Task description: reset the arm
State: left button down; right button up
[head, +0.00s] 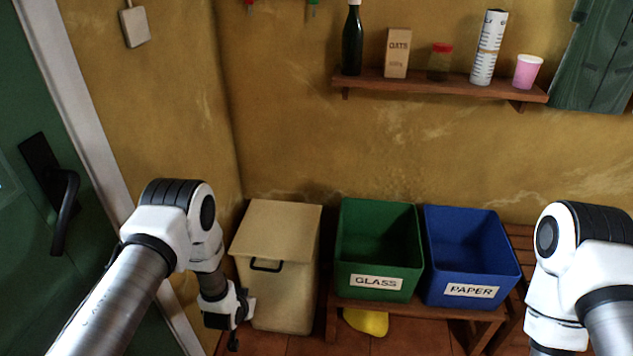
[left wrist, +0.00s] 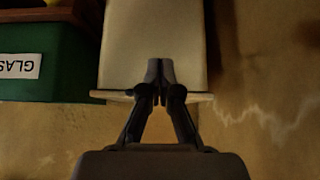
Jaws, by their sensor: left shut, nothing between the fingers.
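My left arm (head: 172,230) comes in from the left in the head view and bends downward. Its gripper (head: 236,343) hangs low by the front left of the beige lidded bin, and its fingertips are small and hard to make out there. In the left wrist view the left gripper (left wrist: 160,84) is shut with nothing between its fingers, in front of the bin's lid edge; I cannot tell whether it touches. My right arm (head: 580,262) is at the right edge of the head view, with its gripper out of frame.
The beige bin (head: 275,290) stands beside the green GLASS bin (head: 402,292) and blue PAPER bin (head: 438,292) on a low bench (head: 425,308). Something yellow (head: 366,321) lies beneath. A wall shelf (head: 440,90) holds several items. A green door (head: 30,250) is at left.

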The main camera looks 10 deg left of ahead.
pick_arm(q)
jog(key=s+d+r+g, duration=0.2)
jog(key=s+g, duration=0.2)
jog(key=s, duration=1.2)
jog(key=s+d+r+g, duration=0.2)
jog(key=s+g, duration=0.2)
jog(key=s, duration=1.2)
notch_tip(320, 180, up, 13)
jog(key=p, duration=1.2)
jog(key=shift+s, duration=0.45)
jog(key=shift+r, duration=0.1)
